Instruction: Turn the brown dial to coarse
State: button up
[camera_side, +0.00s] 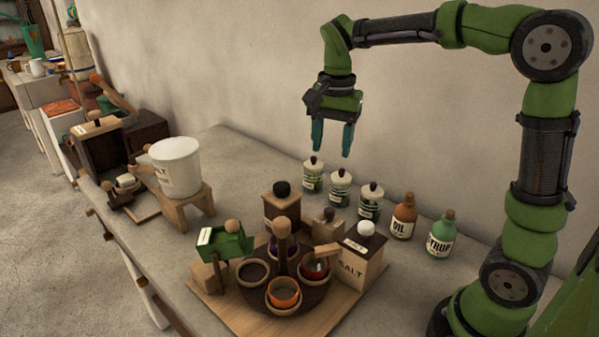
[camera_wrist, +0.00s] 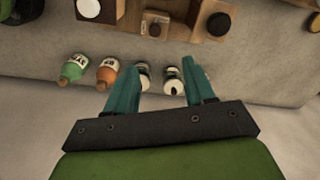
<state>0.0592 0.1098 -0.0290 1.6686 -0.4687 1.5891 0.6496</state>
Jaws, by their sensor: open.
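No dial marked coarse can be read in either view. A small wooden block (camera_side: 325,227) with a brown knob-like part on top stands between the salt box and a dark-knobbed box; it may carry the brown dial, but I cannot tell. The block also shows at the top of the wrist view (camera_wrist: 155,22). My gripper (camera_side: 332,150) points down, open and empty, above the row of jars near the wall. In the wrist view its fingers (camera_wrist: 159,68) are apart, with jars showing between them, and the block lies beyond the fingertips.
White-lidded jars (camera_side: 340,189), an oil bottle (camera_side: 404,216) and a green bottle (camera_side: 440,237) line the wall side. The salt box (camera_side: 361,262), dark-knobbed box (camera_side: 281,207), round cup tray (camera_side: 318,291) and green-topped wooden item (camera_side: 226,242) crowd the counter. A white bucket (camera_side: 176,168) stands left.

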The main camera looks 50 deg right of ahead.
aim_at(330, 209)
jog(key=f, duration=0.5)
jog(key=f+m, duration=0.1)
jog(key=f, duration=0.4)
jog(key=f+m, duration=0.1)
jog(key=f, duration=0.4)
jog(key=shift+s+f, duration=0.3)
jog(key=shift+f, duration=0.05)
grip_shut()
